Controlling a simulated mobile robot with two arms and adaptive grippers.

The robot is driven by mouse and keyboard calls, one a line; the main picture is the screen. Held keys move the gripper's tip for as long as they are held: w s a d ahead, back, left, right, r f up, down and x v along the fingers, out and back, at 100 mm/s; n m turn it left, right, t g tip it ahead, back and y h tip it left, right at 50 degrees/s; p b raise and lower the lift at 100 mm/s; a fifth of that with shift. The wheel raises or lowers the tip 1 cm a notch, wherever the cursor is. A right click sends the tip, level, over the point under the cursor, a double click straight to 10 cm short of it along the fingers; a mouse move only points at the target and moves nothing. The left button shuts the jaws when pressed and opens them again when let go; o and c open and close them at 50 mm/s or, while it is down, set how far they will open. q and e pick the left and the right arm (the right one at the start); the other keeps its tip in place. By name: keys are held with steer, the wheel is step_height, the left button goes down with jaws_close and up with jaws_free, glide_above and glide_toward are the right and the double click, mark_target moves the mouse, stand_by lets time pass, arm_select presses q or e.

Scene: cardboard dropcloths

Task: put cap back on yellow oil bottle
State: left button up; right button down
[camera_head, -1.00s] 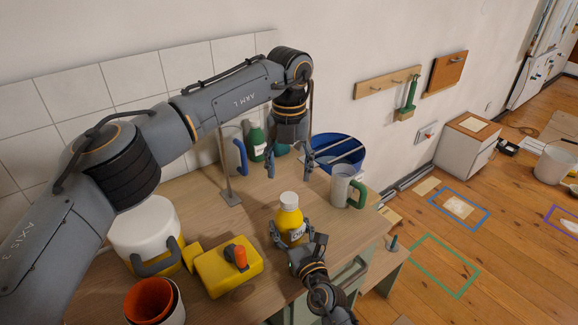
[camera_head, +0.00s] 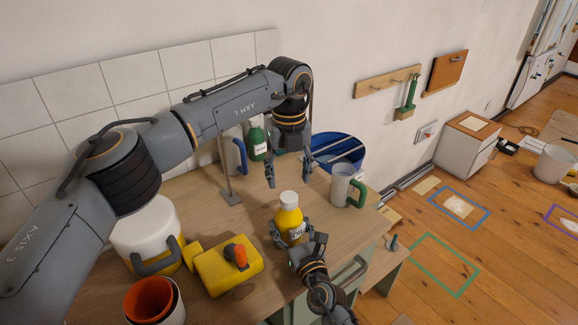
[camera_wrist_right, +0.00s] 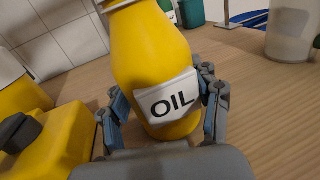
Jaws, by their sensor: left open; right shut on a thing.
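The yellow oil bottle (camera_head: 290,222) stands upright on the wooden worktop, with a white cap (camera_head: 289,198) on its top. In the right wrist view the bottle (camera_wrist_right: 150,55) shows its OIL label, and its top is cut off by the frame edge. My right gripper (camera_wrist_right: 163,100) is shut on the bottle's lower body, one finger on each side. My left gripper (camera_head: 288,182) hangs above the cap, pointing down, open and empty, with its fingertips a little higher than the cap.
A yellow canister (camera_head: 225,272) with an orange cap lies left of the bottle. A white mug with green handle (camera_head: 343,190) stands to the right. A white pot (camera_head: 148,228), orange cup (camera_head: 150,298), green bottle (camera_head: 257,140) and blue bin (camera_head: 338,140) are around. A thin upright stand (camera_head: 228,180) is behind left.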

mark_target(289, 196)
arm_select(q)
step_height(289, 196, down, 6)
steer(key=shift+r, duration=0.1)
stand_by(0.4)
